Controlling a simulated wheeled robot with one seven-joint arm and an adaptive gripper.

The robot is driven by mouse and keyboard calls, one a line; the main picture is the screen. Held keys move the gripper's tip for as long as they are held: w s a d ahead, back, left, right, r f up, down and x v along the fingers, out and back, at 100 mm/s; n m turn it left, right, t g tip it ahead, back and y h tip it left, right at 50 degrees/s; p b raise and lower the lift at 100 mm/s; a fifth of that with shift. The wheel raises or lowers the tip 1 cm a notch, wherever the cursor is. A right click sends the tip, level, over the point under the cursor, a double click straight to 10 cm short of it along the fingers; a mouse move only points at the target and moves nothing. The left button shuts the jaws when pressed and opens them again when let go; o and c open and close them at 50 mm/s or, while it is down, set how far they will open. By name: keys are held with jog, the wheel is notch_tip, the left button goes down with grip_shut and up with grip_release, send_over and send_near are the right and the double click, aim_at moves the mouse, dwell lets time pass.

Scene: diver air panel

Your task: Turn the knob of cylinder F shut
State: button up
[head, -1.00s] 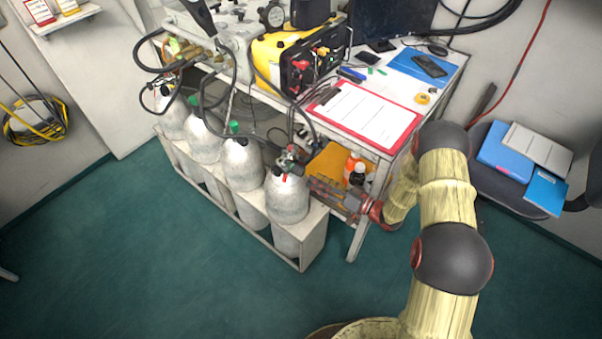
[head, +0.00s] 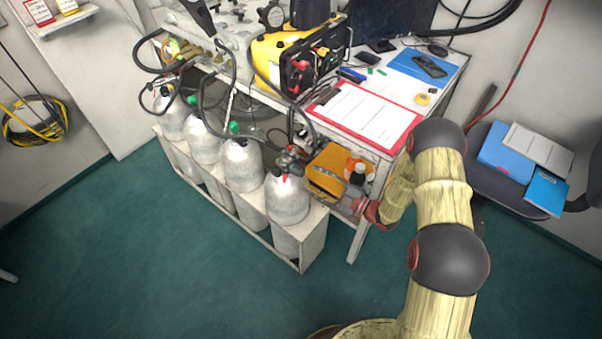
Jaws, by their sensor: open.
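Several grey-white cylinders stand in a row in a rack. I cannot read any letters, so I cannot tell by label which is cylinder F. The nearest cylinder (head: 287,199) is upright at the rack's right end, with a dark valve and reddish knob (head: 289,157) on top and a small red mark below. My gripper (head: 353,204) is to the right of this cylinder, by the table leg, apart from the valve. It is open and holds nothing that I can see. Its fingertips are small and hard to make out.
The white rack (head: 312,243) encloses the cylinders' lower parts. Dark hoses run above them. An orange-yellow case (head: 328,170) and bottles (head: 355,173) sit on the shelf behind my gripper. The table carries a red clipboard (head: 367,117). The green floor in front is clear.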

aim_at(303, 173)
jog(key=shift+b+x, duration=0.95)
jog(key=shift+x, duration=2.25)
jog(key=shift+c, duration=1)
jog(key=c, duration=1)
jog(key=shift+o, duration=0.2)
